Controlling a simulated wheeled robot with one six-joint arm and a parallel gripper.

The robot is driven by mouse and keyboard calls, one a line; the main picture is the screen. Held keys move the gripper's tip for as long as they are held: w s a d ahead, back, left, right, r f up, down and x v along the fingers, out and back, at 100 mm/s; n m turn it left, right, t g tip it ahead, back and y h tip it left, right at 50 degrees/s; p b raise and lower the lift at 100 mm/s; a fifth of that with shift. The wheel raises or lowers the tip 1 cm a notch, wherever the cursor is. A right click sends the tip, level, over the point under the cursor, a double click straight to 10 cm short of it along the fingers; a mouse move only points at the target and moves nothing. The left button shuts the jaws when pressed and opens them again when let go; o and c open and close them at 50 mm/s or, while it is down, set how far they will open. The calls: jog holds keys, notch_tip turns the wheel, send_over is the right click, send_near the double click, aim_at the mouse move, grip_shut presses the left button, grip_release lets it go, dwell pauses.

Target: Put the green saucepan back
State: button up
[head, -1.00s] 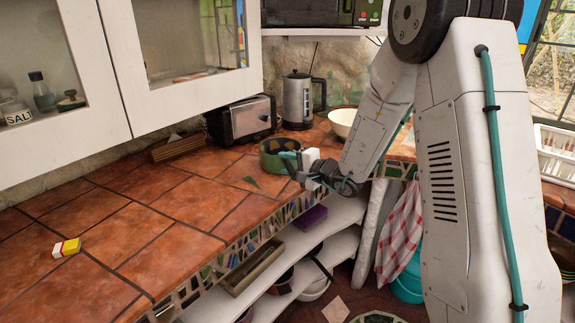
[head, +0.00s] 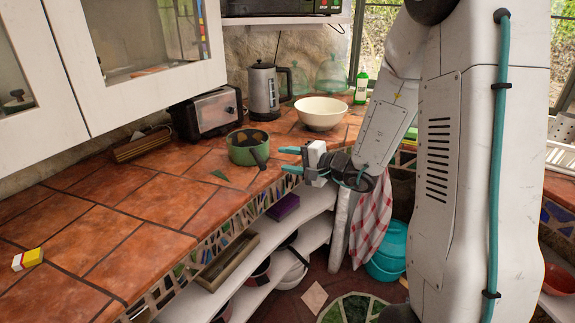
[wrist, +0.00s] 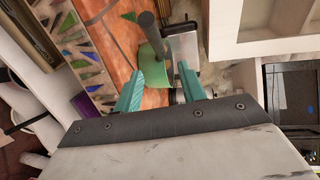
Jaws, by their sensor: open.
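The green saucepan (head: 242,152) stands upright on the tiled counter, in front of the toaster. Its dark handle points toward the counter's front edge. My gripper (head: 284,160) is open and empty, just right of the saucepan and near the counter edge, with a gap between them in the head view. In the wrist view the saucepan (wrist: 152,66) shows beyond and between the open fingers of my gripper (wrist: 160,71). Its handle shows at the top of that view, outside the fingers.
A toaster (head: 208,114), a kettle (head: 263,92) and a cream bowl (head: 321,113) stand behind the saucepan. A yellow and white box (head: 28,259) lies at the left. Shelves below hold a purple box (head: 283,207) and a wooden tray (head: 228,262). The counter's left part is mostly clear.

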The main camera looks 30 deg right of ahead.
jog(key=s+a+r+n+g+y, duration=0.2)
jog(key=s+a+r+n+g, duration=0.25)
jog(key=s+a, duration=0.4)
jog(key=s+a+r+n+g+y, duration=0.1)
jog(key=s+a+r+n+g, duration=0.35)
jog(key=s+a+g, duration=0.35)
jog(key=s+d+n+h, duration=0.1)
jog(key=s+d+h, duration=0.4)
jog(key=s, duration=0.3)
jog(key=s+d+n+h, duration=0.2)
jog(key=s+d+h, duration=0.3)
jog(key=s, duration=0.4)
jog(key=shift+d+r+h, duration=0.15)
jog(key=shift+d+h, duration=0.05)
jog(key=shift+h, duration=0.3)
